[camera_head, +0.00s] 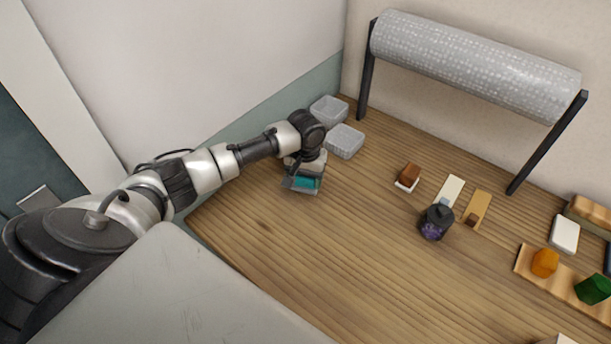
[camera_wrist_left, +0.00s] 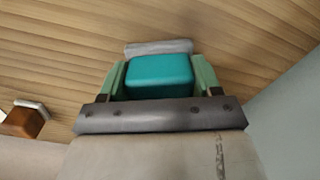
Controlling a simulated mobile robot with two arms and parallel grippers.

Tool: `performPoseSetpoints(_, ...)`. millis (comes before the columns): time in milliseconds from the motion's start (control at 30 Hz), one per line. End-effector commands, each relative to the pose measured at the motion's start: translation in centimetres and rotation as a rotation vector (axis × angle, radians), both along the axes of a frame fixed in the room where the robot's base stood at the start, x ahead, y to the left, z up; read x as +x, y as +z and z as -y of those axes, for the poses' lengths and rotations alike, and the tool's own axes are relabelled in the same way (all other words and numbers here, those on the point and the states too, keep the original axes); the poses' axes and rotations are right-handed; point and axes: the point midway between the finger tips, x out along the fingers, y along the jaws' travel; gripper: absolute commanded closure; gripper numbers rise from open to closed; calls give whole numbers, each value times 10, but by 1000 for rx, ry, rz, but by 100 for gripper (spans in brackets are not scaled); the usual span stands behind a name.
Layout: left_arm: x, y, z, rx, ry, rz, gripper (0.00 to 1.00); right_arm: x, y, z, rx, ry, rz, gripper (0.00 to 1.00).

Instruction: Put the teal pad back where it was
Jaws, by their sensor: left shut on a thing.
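The teal pad (camera_head: 307,183) is at the left part of the wooden table, under the end of my left arm. My left gripper (camera_head: 304,181) is shut on it. In the left wrist view the teal pad (camera_wrist_left: 160,76) sits between the two green fingers, one on each side. A grey edge (camera_wrist_left: 158,47) shows just beyond the pad; in the head view a grey piece surrounds the pad's lower side. I cannot tell whether the pad touches it. My right gripper is not in view.
Two pale bins (camera_head: 345,141) stand beside my left wrist. To the right are a brown block (camera_head: 408,174), a dark jar (camera_head: 436,222) with purple contents, and a board with orange (camera_head: 545,262) and green (camera_head: 594,289) pieces. A big roll (camera_head: 473,64) hangs behind. The table's middle is clear.

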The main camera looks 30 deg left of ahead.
Motion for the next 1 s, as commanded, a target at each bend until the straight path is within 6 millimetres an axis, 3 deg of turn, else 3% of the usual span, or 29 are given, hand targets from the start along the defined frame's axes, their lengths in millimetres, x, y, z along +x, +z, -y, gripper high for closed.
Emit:
performPoseSetpoints(400, 0, -6, 0, 0, 1, 1, 59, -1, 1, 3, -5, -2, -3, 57)
performPoseSetpoints(433, 0, -6, 0, 0, 1, 1, 33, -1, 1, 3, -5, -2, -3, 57)
performPoseSetpoints(567, 0, -6, 0, 0, 1, 1, 13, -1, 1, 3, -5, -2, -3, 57)
performPoseSetpoints(867, 0, -5, 0, 1, 0, 2, 11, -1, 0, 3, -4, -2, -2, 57)
performPoseSetpoints(1000, 1, 7, 0, 0, 0, 4, 11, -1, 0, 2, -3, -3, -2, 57)
